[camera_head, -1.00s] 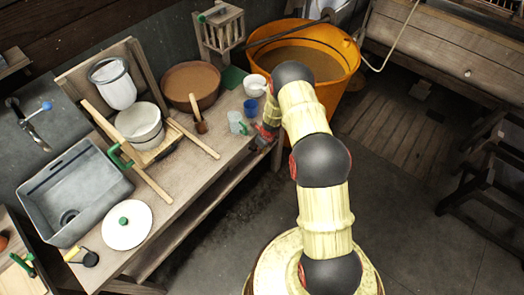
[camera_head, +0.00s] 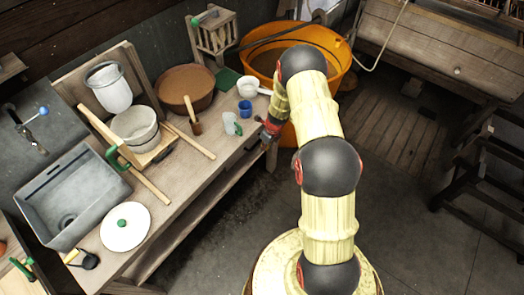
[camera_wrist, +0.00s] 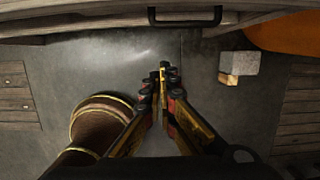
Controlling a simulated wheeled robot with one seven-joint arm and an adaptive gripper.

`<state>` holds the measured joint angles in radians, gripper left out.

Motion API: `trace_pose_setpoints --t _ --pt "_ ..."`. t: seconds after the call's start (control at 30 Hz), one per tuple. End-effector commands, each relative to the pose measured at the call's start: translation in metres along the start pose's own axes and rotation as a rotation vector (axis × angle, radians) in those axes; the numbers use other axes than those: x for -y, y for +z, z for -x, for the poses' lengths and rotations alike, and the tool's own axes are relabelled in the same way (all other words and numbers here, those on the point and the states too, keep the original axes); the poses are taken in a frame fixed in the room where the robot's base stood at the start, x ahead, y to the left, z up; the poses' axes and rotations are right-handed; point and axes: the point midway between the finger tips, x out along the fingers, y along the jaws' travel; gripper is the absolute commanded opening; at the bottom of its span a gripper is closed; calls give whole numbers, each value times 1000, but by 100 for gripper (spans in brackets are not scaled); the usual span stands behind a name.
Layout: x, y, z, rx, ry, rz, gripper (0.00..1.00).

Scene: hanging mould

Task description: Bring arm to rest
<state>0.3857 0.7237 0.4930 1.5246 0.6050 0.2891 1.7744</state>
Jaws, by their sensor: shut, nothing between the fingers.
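My gripper (camera_wrist: 163,75) is shut and empty, its two fingers meeting at the tips in the wrist view. In the head view my gripper (camera_head: 268,134) hangs at the right end of the workbench, beside its front edge, partly hidden by my arm. My arm (camera_head: 325,165) reaches up from the base and bends over, with its far end pointing down. In the wrist view bare grey floor lies beneath the fingers.
The workbench (camera_head: 196,165) holds a brown bowl (camera_head: 186,87), a blue cup (camera_head: 245,108), a white strainer (camera_head: 109,88) and a sink (camera_head: 72,193). An orange tub (camera_head: 340,55) stands behind my arm. A grey block (camera_wrist: 238,64) lies near a drawer handle (camera_wrist: 185,22). Floor is clear right of my base.

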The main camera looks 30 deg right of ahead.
Motion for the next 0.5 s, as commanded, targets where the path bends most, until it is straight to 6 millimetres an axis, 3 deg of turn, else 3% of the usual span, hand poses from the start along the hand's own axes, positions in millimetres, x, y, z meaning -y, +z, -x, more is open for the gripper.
trace_pose_setpoints --t 0.2,0.5 --pt "0 0 23 0 0 0 0" --pt "0 0 26 0 0 7 0"
